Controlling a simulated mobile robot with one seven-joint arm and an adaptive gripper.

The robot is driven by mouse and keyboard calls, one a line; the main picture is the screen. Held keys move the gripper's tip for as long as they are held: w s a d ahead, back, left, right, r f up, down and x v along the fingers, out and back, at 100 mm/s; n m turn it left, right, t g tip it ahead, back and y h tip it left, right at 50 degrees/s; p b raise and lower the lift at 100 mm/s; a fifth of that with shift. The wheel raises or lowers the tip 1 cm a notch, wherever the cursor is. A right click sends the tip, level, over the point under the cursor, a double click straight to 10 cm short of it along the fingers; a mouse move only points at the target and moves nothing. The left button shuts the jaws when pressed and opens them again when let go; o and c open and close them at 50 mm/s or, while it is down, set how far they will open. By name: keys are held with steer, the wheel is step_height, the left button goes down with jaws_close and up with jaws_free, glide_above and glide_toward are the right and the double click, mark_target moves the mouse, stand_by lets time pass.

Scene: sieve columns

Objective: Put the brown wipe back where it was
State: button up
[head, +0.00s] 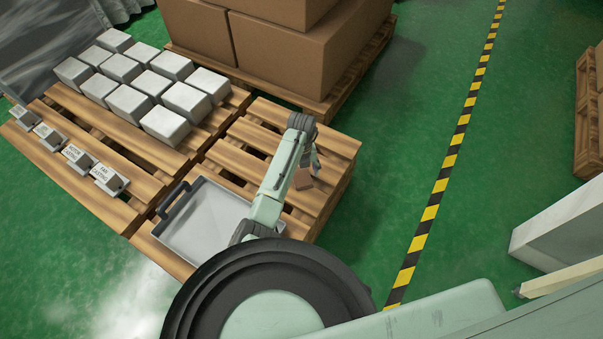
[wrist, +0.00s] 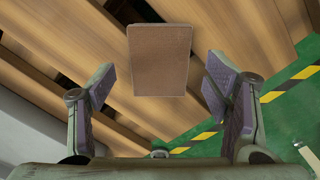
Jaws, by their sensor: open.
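The brown wipe (wrist: 160,60) is a flat rectangular piece in the wrist view, above the wooden slats of the near pallet. It lies between the lines of the two fingers, with a clear gap on each side, and neither finger appears to touch it. In the head view the wipe (head: 303,179) shows just below the fingers, near the pallet's right end. My gripper (wrist: 160,85) is open and empty. In the head view my gripper (head: 313,164) hangs over that end of the pallet. I cannot tell whether the wipe lies flat on the slats.
A grey metal tray (head: 208,222) with a dark handle sits on the near pallet (head: 325,150), partly behind my arm. Several pale blocks (head: 145,85) and small labelled blocks (head: 75,156) stand to the left. Large cardboard boxes (head: 285,50) stand behind.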

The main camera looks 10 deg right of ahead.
mark_target(301, 176)
step_height(301, 176, up, 10)
stand_by(0.3)
steer(key=shift+r, duration=0.1)
